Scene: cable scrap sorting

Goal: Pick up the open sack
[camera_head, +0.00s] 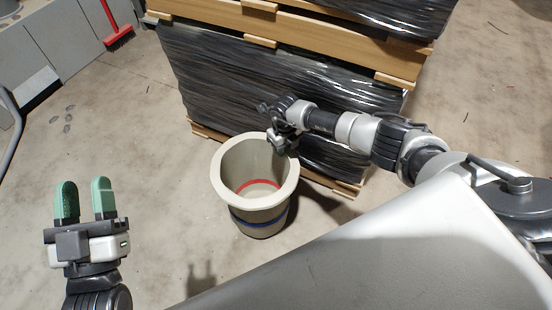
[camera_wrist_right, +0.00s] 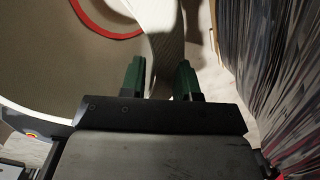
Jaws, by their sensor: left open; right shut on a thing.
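The open sack (camera_head: 260,229) stands upright on the floor in the middle of the head view. It is beige, with a thick rolled rim, a blue band outside and a red ring visible inside. My right gripper (camera_head: 281,148) is at the far right part of its rim. In the right wrist view, the green fingers of this gripper (camera_wrist_right: 159,70) stand on either side of the sack's wall (camera_wrist_right: 158,25), shut on it. My left gripper (camera_head: 85,188) is open and empty, left of the sack and well apart from it.
A pallet stack wrapped in black film (camera_head: 220,80) stands right behind the sack, close to my right arm. A red broom (camera_head: 118,35) and grey cabinets (camera_head: 50,40) are at the upper left. The concrete floor (camera_head: 130,130) left of the sack is clear.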

